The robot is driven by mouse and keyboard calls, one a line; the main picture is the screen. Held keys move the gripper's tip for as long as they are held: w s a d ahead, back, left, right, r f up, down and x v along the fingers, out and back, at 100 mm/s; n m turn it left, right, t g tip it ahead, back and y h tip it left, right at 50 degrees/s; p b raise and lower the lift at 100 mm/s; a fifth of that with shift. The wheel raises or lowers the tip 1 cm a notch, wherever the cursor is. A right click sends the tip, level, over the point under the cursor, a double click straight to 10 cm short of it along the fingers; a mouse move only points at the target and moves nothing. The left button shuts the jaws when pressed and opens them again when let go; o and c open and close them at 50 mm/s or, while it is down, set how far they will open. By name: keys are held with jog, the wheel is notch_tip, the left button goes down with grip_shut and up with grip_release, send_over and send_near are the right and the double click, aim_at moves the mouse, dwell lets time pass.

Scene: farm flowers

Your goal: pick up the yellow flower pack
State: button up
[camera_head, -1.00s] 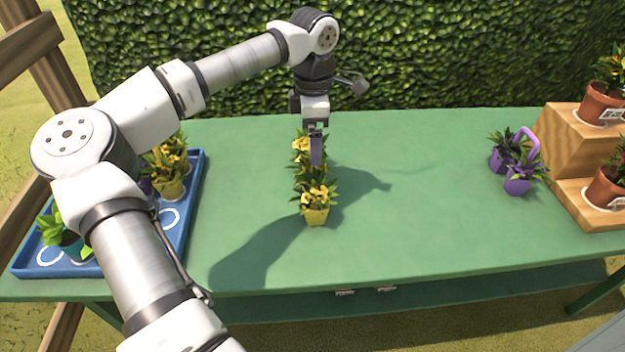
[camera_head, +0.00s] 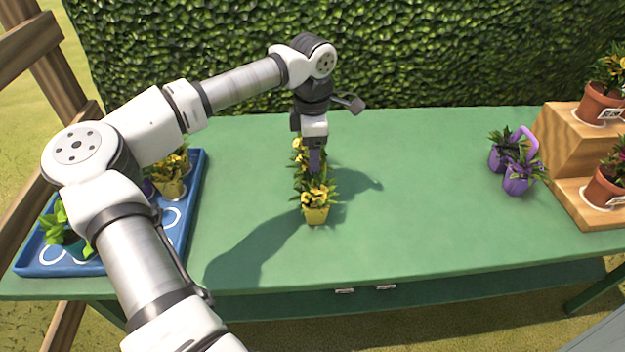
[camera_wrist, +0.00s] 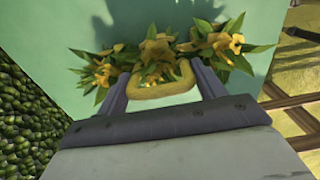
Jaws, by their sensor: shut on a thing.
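The yellow flower pack (camera_head: 316,214) stands upright on the green table, with yellow blooms and green leaves over a yellow pot. My gripper (camera_head: 315,165) is down among its flowers from above, and hides the middle of the pack. In the wrist view, the pack's yellow handle (camera_wrist: 163,88) arches between the two fingers of my gripper (camera_wrist: 160,92), which are shut on it. Flowers and leaves of the pack (camera_wrist: 165,48) show just beyond the fingers. The lower part of the pack is hidden in the wrist view.
A blue tray (camera_head: 188,222) with potted plants is at the left of the green table (camera_head: 420,220). A purple flower pack (camera_head: 516,180) stands at the right beside wooden steps (camera_head: 570,140) with terracotta pots. A hedge (camera_head: 430,50) rises behind. The table's right-centre is clear.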

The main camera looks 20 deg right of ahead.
jog(key=shift+c, duration=1.4)
jog(key=shift+r, duration=0.15)
